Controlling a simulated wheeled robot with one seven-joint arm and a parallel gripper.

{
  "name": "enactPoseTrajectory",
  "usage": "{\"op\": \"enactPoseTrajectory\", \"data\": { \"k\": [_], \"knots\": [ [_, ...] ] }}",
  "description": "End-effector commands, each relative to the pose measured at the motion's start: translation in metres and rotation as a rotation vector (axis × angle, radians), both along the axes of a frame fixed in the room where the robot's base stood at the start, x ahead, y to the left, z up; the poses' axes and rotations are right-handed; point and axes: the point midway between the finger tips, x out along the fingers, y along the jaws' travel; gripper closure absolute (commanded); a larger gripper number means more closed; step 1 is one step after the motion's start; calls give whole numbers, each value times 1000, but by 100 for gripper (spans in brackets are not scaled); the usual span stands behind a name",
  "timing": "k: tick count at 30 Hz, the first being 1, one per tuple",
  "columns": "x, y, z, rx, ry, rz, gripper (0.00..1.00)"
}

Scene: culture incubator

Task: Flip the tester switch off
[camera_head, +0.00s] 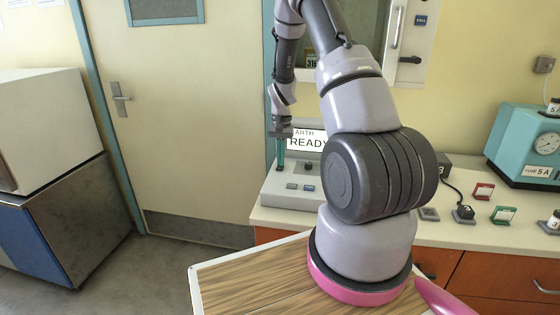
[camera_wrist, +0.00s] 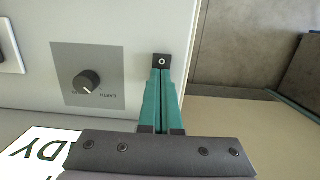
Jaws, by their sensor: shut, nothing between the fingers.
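The tester (camera_head: 290,197) is a pale grey sloped box on the counter, with a lit READY display (camera_head: 308,142) that shows partly behind my arm. In the wrist view its panel (camera_wrist: 95,20) holds a small black switch (camera_wrist: 162,60) marked with a white O, close to the panel's edge. My gripper (camera_head: 280,166) reaches down over the tester's left side. In the wrist view its teal fingers (camera_wrist: 162,76) are together and empty, with the tips right at the switch. I cannot tell whether they touch it. The lower part of the switch is hidden behind the fingertips.
A black dial (camera_wrist: 87,81) on a grey plate sits beside the switch. A closed door (camera_head: 180,110) stands behind left.

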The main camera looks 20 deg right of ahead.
Motion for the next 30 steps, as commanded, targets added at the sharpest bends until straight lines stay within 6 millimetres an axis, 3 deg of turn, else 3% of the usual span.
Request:
{"op": "enactPoseTrajectory", "data": {
  "k": [10, 21, 30],
  "knots": [
    [2, 0, 10, 0, -2, 2, 100],
    [9, -5, 81, 0, -4, 1, 100],
    [11, -7, 107, 0, -1, 1, 100]
  ]
}}
